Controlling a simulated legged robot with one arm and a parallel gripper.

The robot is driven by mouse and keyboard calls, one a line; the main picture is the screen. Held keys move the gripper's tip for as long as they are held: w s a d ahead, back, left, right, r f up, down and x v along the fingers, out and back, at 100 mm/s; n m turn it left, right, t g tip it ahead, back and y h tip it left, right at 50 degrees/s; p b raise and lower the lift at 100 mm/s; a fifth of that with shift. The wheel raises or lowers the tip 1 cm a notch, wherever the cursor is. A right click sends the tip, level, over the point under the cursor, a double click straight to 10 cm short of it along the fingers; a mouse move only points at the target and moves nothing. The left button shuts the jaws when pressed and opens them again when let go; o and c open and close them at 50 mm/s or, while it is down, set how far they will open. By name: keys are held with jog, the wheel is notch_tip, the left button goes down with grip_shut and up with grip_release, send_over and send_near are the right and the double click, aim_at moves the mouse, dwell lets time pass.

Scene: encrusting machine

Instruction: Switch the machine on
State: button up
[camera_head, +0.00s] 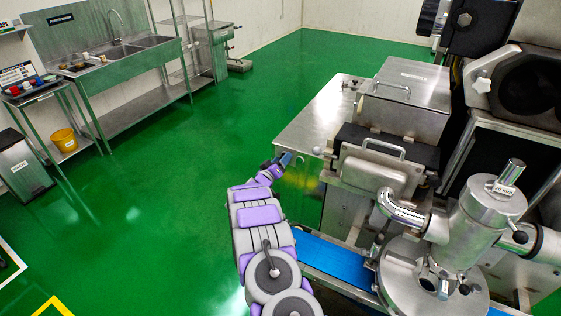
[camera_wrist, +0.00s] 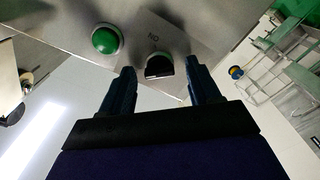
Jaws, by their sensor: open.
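The steel encrusting machine (camera_head: 388,170) stands at the right in the head view. My gripper (camera_head: 281,162) is at the left end of its steel table, against the side. In the wrist view my gripper (camera_wrist: 160,68) is open, its two dark fingers pointing at a steel panel (camera_wrist: 60,15). A dark half-round control (camera_wrist: 158,68) with a pale rim shows between the fingertips, below lettering that reads "ON" upside down. A round green button (camera_wrist: 106,39) sits on the panel left of the fingers. I cannot tell whether the fingers touch the control.
A blue conveyor belt (camera_head: 335,262) runs beside my arm at the lower middle. A steel sink bench (camera_head: 125,55) and a small rack with a yellow bucket (camera_head: 64,139) stand at the left. The green floor (camera_head: 160,180) between is clear.

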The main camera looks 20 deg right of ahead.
jog(key=shift+c, duration=0.2)
jog(key=shift+a, duration=0.2)
jog(key=c, duration=1)
jog(key=shift+m, duration=0.3)
jog(key=shift+s+f+m+b, duration=0.1)
jog(key=shift+f+m+b, duration=0.05)
jog(key=shift+m+b, duration=7.05)
jog(key=m+p, duration=0.2)
jog(key=m, duration=0.1)
jog(key=shift+p, duration=0.3)
